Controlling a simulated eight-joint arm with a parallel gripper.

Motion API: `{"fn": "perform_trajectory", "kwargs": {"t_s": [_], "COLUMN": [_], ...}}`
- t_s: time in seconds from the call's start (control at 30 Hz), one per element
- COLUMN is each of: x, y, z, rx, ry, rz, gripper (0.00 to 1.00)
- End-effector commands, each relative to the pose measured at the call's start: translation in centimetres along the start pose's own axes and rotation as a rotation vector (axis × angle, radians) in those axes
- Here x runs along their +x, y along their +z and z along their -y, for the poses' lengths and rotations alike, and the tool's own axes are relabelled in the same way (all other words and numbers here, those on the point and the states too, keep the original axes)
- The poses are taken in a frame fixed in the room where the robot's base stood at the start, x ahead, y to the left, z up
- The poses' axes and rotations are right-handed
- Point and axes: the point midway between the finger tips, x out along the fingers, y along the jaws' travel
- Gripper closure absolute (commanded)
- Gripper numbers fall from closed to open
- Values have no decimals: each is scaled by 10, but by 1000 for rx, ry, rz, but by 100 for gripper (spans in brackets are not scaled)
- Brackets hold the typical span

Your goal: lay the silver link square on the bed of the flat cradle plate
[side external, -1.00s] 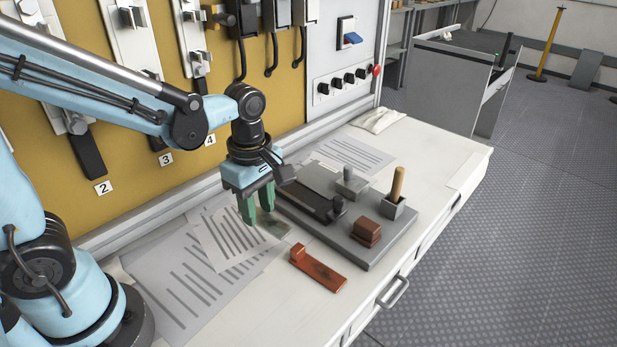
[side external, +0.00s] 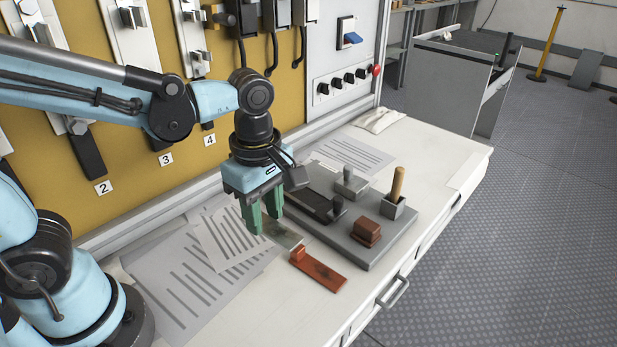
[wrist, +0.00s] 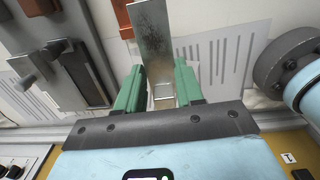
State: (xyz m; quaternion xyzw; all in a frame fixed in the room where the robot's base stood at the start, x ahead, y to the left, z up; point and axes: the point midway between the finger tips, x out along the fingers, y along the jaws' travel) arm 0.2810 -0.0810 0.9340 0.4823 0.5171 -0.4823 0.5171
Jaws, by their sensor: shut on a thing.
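My gripper (side external: 263,224) is shut on one end of the silver link (side external: 284,236), a flat grey metal bar.
A red-brown link (side external: 320,273) with a raised end block lies on the bench close to the silver link. The board also carries a brown block (side external: 367,232), a grey post (side external: 352,183) and a wooden handle (side external: 397,184) in a cup. Striped papers (side external: 187,282) cover the left bench.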

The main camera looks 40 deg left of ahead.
Motion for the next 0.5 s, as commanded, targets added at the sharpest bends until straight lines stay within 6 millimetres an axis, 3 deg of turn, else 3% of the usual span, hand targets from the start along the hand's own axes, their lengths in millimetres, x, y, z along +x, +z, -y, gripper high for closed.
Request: {"fn": "perform_trajectory", "kwargs": {"t_s": [0.17, 0.5], "x": [-7, -29], "y": [-7, -29], "z": [-8, -29], "rx": [156, 665], "ry": [0, 0], "rz": [0, 0], "gripper": [100, 100]}}
